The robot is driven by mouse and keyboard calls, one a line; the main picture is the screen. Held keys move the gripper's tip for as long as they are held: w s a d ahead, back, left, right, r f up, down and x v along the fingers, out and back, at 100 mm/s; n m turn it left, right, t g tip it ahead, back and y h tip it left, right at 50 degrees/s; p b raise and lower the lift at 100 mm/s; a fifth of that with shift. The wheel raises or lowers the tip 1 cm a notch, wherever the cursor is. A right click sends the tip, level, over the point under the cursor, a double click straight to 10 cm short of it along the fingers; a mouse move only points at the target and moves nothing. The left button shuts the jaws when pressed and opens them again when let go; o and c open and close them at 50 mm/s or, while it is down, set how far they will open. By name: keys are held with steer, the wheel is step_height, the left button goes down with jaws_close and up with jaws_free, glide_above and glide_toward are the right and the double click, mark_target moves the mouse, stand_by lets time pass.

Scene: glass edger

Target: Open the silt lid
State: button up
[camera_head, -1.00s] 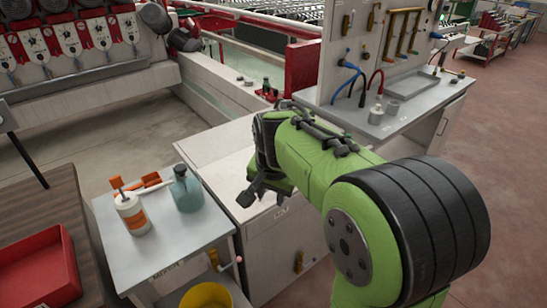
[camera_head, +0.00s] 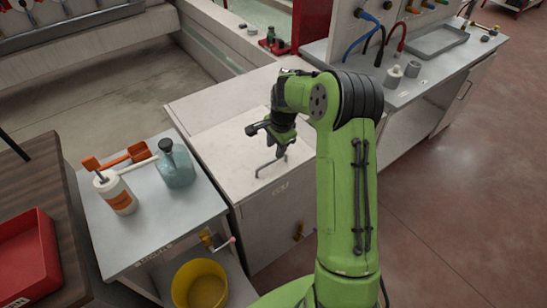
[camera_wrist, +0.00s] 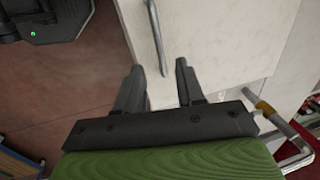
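The silt lid (camera_head: 228,150) is the pale flat top panel of a white cabinet (camera_head: 272,215), and it lies flat and closed. A thin grey bar handle (camera_head: 269,166) stands near its front edge. My gripper (camera_head: 268,143) is over the lid, with its fingers spread and empty. In the wrist view my gripper (camera_wrist: 158,68) shows two dark fingers apart. The handle (camera_wrist: 157,38) lies between and beyond the fingertips there, and I cannot tell any contact. My arm hides the lid's right part in the head view.
A side table (camera_head: 150,225) at left holds a white bottle (camera_head: 117,193), a teal bottle (camera_head: 175,165) and orange-handled tools. A yellow bucket (camera_head: 200,285) sits below. A grey bench (camera_head: 415,80) with hoses stands right. Open floor (camera_head: 465,190) lies at right.

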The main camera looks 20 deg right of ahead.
mark_target(272, 161)
steer(key=f, duration=0.4)
steer(key=w+f, duration=0.1)
steer(key=f, duration=0.1)
steer(key=shift+w+a+f+b, duration=0.1)
steer(key=shift+a+f+b, duration=0.05)
steer(key=shift+f+b, duration=0.15)
steer(key=shift+r, duration=0.1)
jaws_close()
